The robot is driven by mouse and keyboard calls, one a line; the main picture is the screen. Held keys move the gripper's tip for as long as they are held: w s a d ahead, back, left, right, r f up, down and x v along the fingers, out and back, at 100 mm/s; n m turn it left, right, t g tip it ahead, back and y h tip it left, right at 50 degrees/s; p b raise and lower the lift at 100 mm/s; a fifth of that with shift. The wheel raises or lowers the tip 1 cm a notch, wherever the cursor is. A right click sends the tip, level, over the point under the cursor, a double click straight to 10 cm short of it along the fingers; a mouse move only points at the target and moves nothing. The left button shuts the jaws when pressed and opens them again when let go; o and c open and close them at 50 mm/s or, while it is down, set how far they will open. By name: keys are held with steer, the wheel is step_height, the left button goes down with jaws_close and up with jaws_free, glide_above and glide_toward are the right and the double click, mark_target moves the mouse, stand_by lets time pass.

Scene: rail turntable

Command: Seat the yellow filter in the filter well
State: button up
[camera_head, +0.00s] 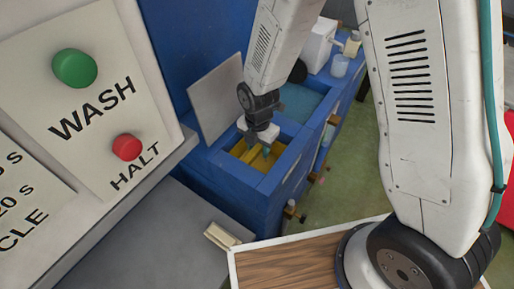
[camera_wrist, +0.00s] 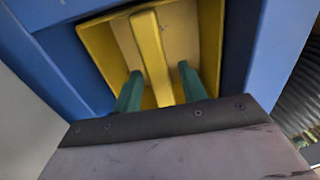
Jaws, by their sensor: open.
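The yellow filter (camera_wrist: 192,45) is inside the blue filter well (camera_wrist: 238,45). It has a paler inner face and a raised yellow bar across its middle. In the head view, the filter (camera_head: 241,149) shows partly below the rim of the well (camera_head: 226,169). My gripper (camera_wrist: 160,80) is open, with one green finger on each side of the bar, apart from it as far as I can see. In the head view, my gripper (camera_head: 259,151) points down into the well. The filter's lower edge is hidden by the gripper body, and I cannot tell how deep it sits.
A grey panel (camera_head: 216,98) stands upright behind the well. A second blue compartment (camera_head: 299,101) lies beyond it. A small cream block (camera_head: 221,236) rests on the grey surface (camera_head: 150,235) in front. The control panel with green and red buttons (camera_head: 74,68) is at left.

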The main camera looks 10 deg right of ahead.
step_height(320, 180, up, 12)
steer(key=shift+r, duration=0.2)
steer(key=s+d+r+m, duration=0.4)
steer(key=d+r+m, duration=0.3)
steer(key=r+m, duration=0.15)
steer(key=s+d+r+m, duration=0.5)
steer(key=s+m, duration=0.3)
steer(key=m, duration=0.1)
steer(key=s+d+r+m+t, duration=0.1)
steer(key=s+d+r+m, duration=0.3)
steer(key=s+m, duration=0.5)
steer(key=shift+d+r, duration=0.4)
steer(key=shift+r, duration=0.55)
steer(key=shift+s+m, duration=0.1)
steer(key=shift+m, duration=0.15)
